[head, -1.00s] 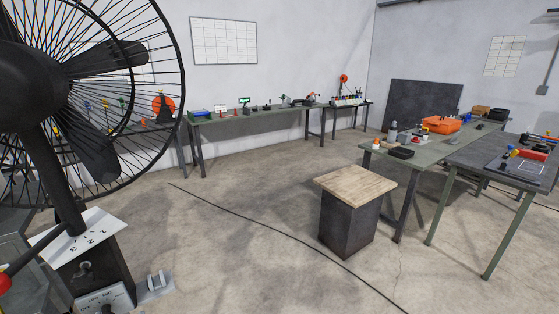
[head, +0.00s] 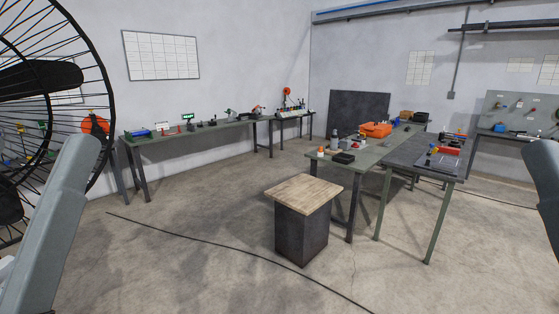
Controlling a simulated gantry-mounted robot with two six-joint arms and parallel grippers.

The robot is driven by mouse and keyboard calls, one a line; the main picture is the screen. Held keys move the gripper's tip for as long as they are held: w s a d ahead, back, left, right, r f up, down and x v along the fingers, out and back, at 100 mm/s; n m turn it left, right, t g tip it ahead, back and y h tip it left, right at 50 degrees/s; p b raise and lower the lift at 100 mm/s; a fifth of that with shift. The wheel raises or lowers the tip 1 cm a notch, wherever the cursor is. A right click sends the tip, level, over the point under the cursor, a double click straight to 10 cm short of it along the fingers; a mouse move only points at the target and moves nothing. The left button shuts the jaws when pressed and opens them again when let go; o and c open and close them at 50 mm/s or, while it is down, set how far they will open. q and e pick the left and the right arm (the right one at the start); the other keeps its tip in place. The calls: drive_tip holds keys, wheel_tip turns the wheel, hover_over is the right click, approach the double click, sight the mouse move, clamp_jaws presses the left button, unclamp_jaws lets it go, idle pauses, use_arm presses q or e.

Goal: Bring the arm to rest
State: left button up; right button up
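Two grey arm links of mine show in the head view, one at the left edge and one at the right edge. Both run out of the picture. Neither gripper is in view, so I cannot see their fingers or whether they hold anything.
A black wire fan (head: 45,90) stands close at the left. A wood-topped block (head: 304,194) stands mid-floor, near green work tables (head: 345,172) at the right. A long bench (head: 190,134) lines the back wall. A dark cable (head: 215,243) crosses the open floor.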

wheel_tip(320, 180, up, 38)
drive_tip(key=p, duration=3.6)
